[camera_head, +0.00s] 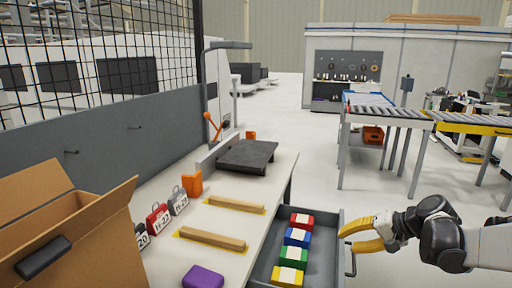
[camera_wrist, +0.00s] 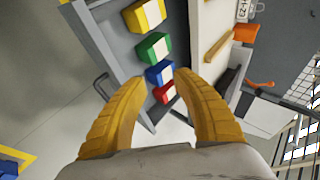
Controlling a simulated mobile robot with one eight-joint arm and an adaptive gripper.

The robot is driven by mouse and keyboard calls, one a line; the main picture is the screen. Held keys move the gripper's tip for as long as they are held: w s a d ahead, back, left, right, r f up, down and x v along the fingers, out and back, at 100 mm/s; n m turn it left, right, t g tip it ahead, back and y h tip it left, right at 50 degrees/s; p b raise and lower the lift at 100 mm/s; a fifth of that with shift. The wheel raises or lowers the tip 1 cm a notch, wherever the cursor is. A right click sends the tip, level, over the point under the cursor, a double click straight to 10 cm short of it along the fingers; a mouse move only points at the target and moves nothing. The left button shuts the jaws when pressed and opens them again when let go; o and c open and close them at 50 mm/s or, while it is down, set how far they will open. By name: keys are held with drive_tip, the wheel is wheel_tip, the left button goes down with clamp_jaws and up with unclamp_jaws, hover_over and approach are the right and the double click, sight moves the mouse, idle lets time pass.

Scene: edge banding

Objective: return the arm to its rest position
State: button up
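My gripper (camera_head: 362,238) has two yellow fingers and hangs at the right of the head view, just right of the open drawer. In the wrist view its fingers (camera_wrist: 164,100) are spread apart with nothing held between them. The open grey drawer (camera_head: 262,268) holds a red block (camera_head: 301,221), a blue block (camera_head: 297,237), a green block (camera_head: 291,254) and a yellow block (camera_head: 287,276), in a row. The drawer also shows beyond the fingers in the wrist view (camera_wrist: 100,47). My arm reaches in from the right edge.
The workbench (camera_head: 228,225) carries two wooden strips, a purple block (camera_head: 203,277), a dark plate (camera_head: 248,155) and tagged weights. A cardboard box (camera_head: 75,240) stands at the left. A roller conveyor (camera_head: 388,113) is behind my arm. The drawer handle (camera_head: 350,262) lies close below my gripper.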

drive_tip(key=s+a+r+n+h, duration=0.1)
drive_tip(key=s+a+r+h, duration=0.1)
drive_tip(key=s+a, duration=0.3)
drive_tip(key=s+a+r+n+h, duration=0.1)
drive_tip(key=s+a+r+h, duration=0.15)
drive_tip(key=s, duration=0.45)
drive_tip(key=s+f+n+h, duration=0.1)
drive_tip(key=s+n+h, duration=0.1)
drive_tip(key=s, duration=1.1)
drive_tip(key=shift+s+a+n+t, duration=0.15)
drive_tip(key=shift+a+n+t, duration=0.25)
drive_tip(key=shift+n, duration=0.4)
